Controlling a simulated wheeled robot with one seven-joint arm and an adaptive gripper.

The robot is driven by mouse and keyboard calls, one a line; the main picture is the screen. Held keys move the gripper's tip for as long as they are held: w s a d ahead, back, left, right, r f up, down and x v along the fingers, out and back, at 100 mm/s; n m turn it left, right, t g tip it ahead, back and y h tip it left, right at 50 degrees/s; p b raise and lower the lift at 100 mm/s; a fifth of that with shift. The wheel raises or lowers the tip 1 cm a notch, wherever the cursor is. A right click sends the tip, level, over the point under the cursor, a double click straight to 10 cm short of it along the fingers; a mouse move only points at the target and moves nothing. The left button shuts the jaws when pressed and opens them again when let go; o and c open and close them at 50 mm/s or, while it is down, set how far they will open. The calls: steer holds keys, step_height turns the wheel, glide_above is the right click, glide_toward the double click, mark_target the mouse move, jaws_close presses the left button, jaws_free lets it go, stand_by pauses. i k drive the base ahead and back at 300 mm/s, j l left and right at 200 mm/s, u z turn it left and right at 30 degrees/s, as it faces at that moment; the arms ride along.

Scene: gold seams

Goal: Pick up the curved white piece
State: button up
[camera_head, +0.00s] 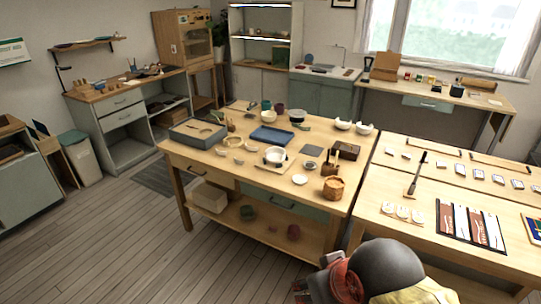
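Several small pale curved pieces lie on the middle wooden table. One white piece (238,142) lies left of centre, and another pale piece (222,151) lies in front of it. A white cup-like vessel (275,155) stands near the table's middle, with a white round dish (299,179) in front. Two white broken-looking bowls, the left one (342,125) and the right one (364,128), stand at the back right. I cannot tell which is the curved white piece. Parts of my arm show at the bottom edge, well apart from these; no gripper fingertips can be made out.
The middle table (325,208) also holds a grey box (183,137), a blue tray (271,137), a dark wooden box (346,150) and a woven pot (331,187). A second table (380,222) stands close on its right. Wooden floor (130,245) is clear at left.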

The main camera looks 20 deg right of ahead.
mark_target(249, 149)
steer(key=i+u, duration=0.1)
steer(key=i, duration=0.4)
steer(key=i+l+u, duration=0.1)
steer(key=i, duration=0.4)
steer(key=i+l+u, duration=0.1)
steer(key=i, duration=0.4)
steer(key=i+l+u, duration=0.1)
steer(key=i+l, duration=0.15)
steer(key=i, duration=0.2)
steer(key=i+l, duration=0.1)
steer(key=i, duration=0.3)
steer(key=i+u, duration=0.1)
steer(key=i, duration=0.35)
